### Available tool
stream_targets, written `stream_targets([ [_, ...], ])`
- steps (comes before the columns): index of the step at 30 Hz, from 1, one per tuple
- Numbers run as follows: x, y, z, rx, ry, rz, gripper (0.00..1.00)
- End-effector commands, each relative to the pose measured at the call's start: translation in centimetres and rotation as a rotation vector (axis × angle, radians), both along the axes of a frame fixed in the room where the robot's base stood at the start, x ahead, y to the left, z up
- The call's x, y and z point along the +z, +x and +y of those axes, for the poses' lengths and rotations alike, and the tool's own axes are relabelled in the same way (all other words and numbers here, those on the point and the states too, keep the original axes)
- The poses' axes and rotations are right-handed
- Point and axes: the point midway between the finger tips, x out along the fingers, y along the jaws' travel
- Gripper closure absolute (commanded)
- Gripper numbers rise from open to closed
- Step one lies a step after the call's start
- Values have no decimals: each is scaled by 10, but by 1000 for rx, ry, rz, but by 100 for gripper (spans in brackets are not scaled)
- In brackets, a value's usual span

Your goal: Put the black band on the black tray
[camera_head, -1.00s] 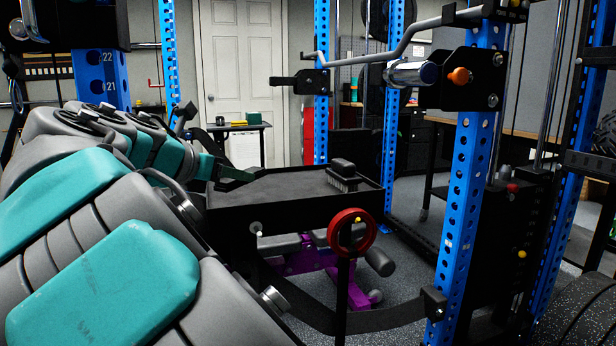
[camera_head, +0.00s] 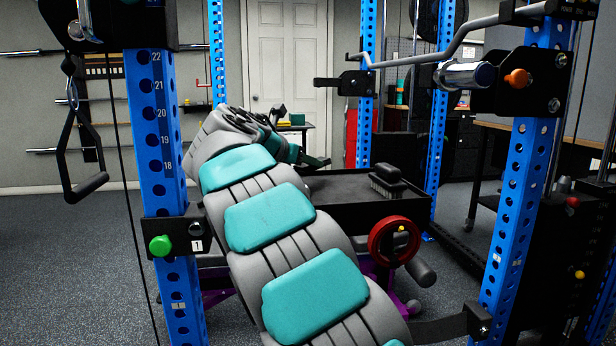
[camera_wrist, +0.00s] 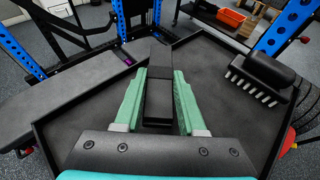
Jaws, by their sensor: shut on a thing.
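The black tray (camera_head: 335,188) is a wide, dark, rimmed surface behind my arm in the head view. It fills the middle of the wrist view (camera_wrist: 215,65). My gripper (camera_wrist: 160,78) has green fingers, closed on the black band (camera_wrist: 158,98), a dark strip between them. The band is over the tray in the wrist view; I cannot tell whether it touches the surface. In the head view my gripper (camera_head: 314,161) is small at the tray's far left edge, and the band cannot be made out there.
A black brush (camera_head: 386,181) lies on the tray's right side; it also shows in the wrist view (camera_wrist: 262,78). A dark padded bench (camera_wrist: 70,100) lies left of the tray. Blue rack uprights (camera_head: 165,150) flank my arm. A red ring (camera_head: 394,242) is in front of the tray.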

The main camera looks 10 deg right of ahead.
Motion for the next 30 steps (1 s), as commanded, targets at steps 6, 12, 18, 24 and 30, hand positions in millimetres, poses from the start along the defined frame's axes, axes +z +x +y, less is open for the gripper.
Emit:
stream_targets([
  [6, -11, 2, -1, 2, -2, 1, 100],
  [12, -36, 2, -1, 0, -2, 3, 100],
  [18, -36, 2, -1, 0, -1, 1, 100],
  [24, -39, 2, -1, 0, -1, 1, 60],
  [30, -39, 2, 0, 1, 0, 0, 37],
])
